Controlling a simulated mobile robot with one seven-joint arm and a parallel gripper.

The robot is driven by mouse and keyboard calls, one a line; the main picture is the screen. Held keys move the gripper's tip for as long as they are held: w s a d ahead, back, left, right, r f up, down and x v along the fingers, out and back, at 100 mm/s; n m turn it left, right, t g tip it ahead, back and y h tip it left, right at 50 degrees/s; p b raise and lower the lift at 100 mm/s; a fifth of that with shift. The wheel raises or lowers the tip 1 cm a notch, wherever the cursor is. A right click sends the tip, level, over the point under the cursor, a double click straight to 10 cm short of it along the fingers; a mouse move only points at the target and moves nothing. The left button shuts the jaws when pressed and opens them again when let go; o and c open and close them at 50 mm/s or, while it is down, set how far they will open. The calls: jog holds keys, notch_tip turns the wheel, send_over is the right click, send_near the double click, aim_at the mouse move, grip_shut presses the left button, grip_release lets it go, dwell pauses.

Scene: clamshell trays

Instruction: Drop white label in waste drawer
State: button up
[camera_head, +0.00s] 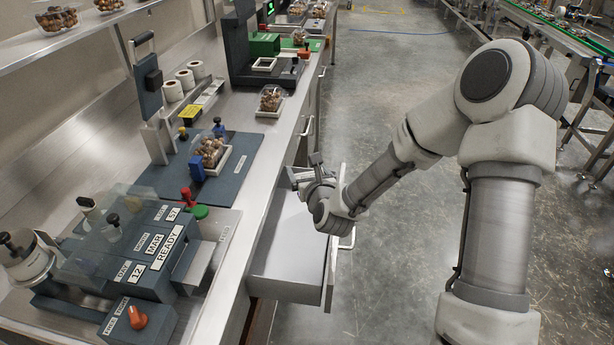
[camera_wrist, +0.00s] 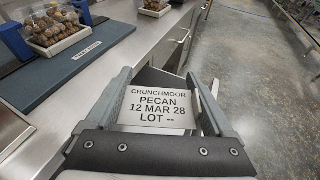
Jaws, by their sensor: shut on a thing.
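A white label (camera_wrist: 158,108) printed "CRUNCHMOOR PECAN 12 MAR 28 LOT --" sits between the fingers of my gripper (camera_wrist: 160,100) in the wrist view. My gripper is shut on it. In the head view my gripper (camera_head: 304,178) is over the far part of the pulled-out drawer (camera_head: 285,262), beside the bench edge. The drawer's near part looks empty; its far part is hidden by my wrist. In the wrist view the drawer shows partly behind the label. The label cannot be made out in the head view.
The steel bench (camera_head: 262,165) runs along the left. On it are a date-stamping machine (camera_head: 120,245), a blue-grey mat (camera_head: 240,150) with a clamshell tray of nuts (camera_head: 210,152), and another tray (camera_head: 270,100) farther back. The floor (camera_head: 390,75) right of the drawer is clear.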

notch_tip(320, 180, down, 11)
jog(key=b, duration=0.7)
jog(key=shift+r, duration=0.2)
jog(key=o, duration=1)
jog(key=shift+r, duration=0.1)
notch_tip(320, 180, up, 8)
jog(key=p, duration=0.5)
jog(key=shift+p, duration=0.3)
